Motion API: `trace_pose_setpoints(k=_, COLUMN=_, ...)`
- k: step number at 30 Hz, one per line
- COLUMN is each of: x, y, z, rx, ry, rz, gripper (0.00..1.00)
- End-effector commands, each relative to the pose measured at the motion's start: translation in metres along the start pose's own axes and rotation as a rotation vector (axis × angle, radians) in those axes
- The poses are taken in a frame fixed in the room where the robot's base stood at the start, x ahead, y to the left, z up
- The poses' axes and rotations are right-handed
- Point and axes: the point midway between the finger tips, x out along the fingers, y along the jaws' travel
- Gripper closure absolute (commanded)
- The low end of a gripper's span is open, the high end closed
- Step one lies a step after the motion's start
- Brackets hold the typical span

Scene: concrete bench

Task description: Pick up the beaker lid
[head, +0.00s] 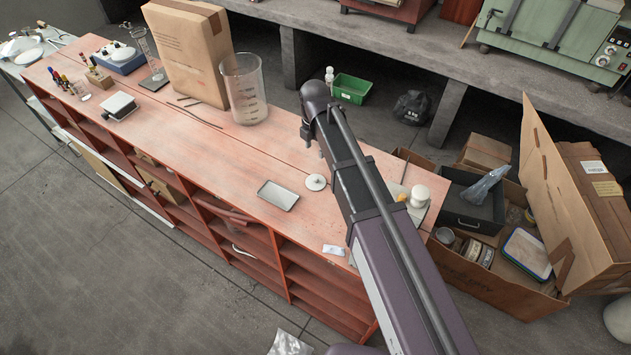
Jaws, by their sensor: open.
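The beaker lid (316,182), a small white round disc with a raised knob, lies on the reddish-brown bench top (240,160) in the head view. A tall clear glass beaker (243,92) stands upright farther back to its left. My gripper (313,142) shows only in small part below the rounded end of my arm. It is open and apart from the lid, which appears just below it in the picture. My arm hides the rest of the gripper and some of the bench behind it. The gripper's height above the bench is hard to tell.
A grey shallow tray (278,196) lies left of the lid. A large cardboard box (192,52) stands behind the beaker. A white rounded object (419,195) sits on a plate right of my arm. The bench's left middle is mostly clear.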

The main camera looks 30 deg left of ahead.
Motion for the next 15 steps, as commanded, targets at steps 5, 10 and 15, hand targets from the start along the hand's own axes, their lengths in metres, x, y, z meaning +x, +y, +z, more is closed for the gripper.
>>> trace_pose_setpoints(k=5, x=0.005, y=0.0, z=0.0, rx=0.001, ry=0.0, rz=0.0, gripper=0.37)
trace_pose_setpoints(k=10, x=0.016, y=0.0, z=0.0, rx=0.001, ry=0.0, rz=0.0, gripper=0.37)
trace_pose_setpoints(k=15, x=0.03, y=0.0, z=0.0, rx=0.001, ry=0.0, rz=0.0, gripper=0.37)
